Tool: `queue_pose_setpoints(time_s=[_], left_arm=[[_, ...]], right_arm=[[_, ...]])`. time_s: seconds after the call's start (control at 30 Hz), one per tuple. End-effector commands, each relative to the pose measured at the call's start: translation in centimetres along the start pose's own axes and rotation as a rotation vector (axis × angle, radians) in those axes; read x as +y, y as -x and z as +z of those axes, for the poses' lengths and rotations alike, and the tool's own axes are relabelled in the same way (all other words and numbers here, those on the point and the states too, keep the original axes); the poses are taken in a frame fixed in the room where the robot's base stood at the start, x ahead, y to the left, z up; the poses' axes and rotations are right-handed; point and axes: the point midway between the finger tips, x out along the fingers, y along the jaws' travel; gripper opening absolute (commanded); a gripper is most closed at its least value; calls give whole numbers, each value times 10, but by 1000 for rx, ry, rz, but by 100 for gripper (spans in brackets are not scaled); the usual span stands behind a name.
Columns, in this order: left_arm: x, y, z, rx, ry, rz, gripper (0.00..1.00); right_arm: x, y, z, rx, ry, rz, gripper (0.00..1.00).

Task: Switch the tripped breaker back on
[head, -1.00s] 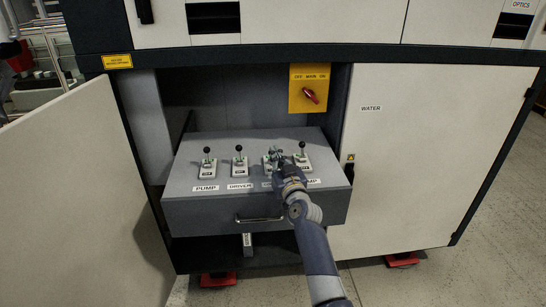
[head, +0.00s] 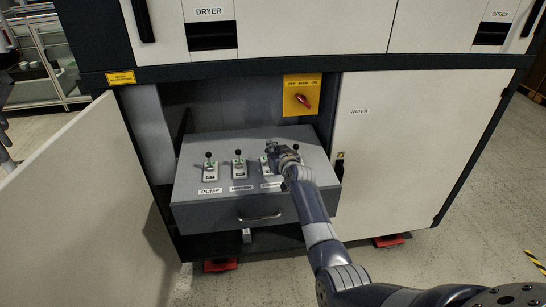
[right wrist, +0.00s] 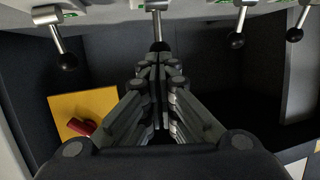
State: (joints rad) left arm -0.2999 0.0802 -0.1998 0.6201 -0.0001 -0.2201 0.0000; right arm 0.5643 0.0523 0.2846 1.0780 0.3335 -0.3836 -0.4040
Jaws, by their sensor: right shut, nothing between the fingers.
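A pulled-out grey drawer (head: 320,190) carries a row of several breakers with black-knobbed levers. The leftmost breaker (head: 210,168), labelled PUMP, and the one beside it (head: 239,167) stand clear. My right gripper (head: 272,150) is over the third breaker and partly hides it; the rightmost one is mostly hidden too. In the right wrist view, my right gripper (right wrist: 158,62) is shut and empty, its tips at the black knob of one lever (right wrist: 157,45). I cannot tell whether they touch. Other knobs (right wrist: 68,60) hang to both sides. Which breaker is tripped is unclear. My left gripper is not in view.
A yellow plate with a red main switch (head: 302,98) is above and behind the drawer. An open cabinet door (head: 75,200) stands at the left. The closed WATER door (head: 385,170) is at the right. The drawer has a front handle (head: 260,216).

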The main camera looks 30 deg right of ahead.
Motion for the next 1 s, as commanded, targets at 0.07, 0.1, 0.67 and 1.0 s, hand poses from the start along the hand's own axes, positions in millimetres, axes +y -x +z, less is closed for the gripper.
queue_pose_setpoints(time_s=[0.07, 0.1, 0.67, 1.0], left_arm=[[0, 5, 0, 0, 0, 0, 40], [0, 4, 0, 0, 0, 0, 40], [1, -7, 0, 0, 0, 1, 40], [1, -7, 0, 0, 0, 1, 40]], right_arm=[[0, -5, -5, -50, -10, -1, 0], [2, -7, -4, -47, -6, 0, 0], [4, -22, -9, -41, -8, -1, 0], [4, -23, -9, -42, -8, -1, 0]])
